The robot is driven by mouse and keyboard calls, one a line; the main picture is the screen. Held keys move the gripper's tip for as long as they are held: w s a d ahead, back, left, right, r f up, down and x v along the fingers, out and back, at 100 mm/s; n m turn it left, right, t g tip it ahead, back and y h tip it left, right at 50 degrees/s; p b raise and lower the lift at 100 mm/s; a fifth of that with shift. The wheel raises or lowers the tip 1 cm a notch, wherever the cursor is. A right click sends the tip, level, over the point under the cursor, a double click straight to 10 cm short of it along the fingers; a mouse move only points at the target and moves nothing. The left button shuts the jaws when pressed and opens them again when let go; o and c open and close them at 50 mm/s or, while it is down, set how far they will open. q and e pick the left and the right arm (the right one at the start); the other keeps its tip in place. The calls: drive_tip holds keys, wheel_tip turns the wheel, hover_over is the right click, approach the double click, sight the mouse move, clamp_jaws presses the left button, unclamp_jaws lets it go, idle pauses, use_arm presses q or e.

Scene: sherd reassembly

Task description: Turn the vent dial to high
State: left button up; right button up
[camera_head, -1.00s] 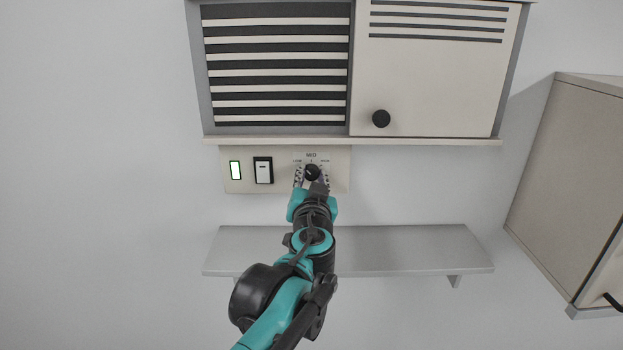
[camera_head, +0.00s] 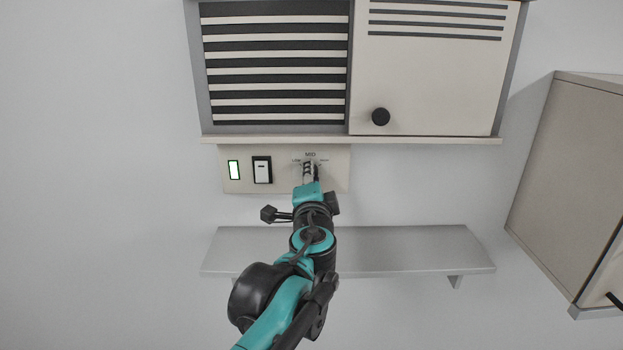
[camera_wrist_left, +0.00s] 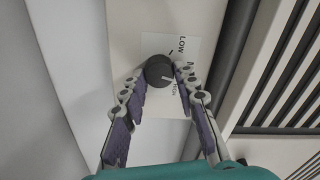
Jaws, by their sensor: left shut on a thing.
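My left gripper (camera_wrist_left: 160,78) is shut on the dial, one finger on each side. In the head view my left gripper (camera_head: 308,170) is turned edge-on at the panel and mostly hides the dial; MID shows above it. My right gripper is not in view.
Above are a striped grille (camera_head: 275,65) and a cabinet door with a black knob (camera_head: 381,117). A grey shelf (camera_head: 400,250) lies below.

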use_arm(q)
drive_tip(key=m, duration=0.9)
drive_tip(key=shift+f+b, duration=0.2)
drive_tip(key=shift+b, duration=0.15)
drive_tip(key=shift+m, duration=0.3)
drive_tip(key=o, duration=1.1)
drive_tip(key=shift+o, duration=0.2)
drive_tip(key=shift+s, duration=0.15)
drive_tip(key=s, duration=1.2)
drive_tip(key=shift+w, duration=0.1)
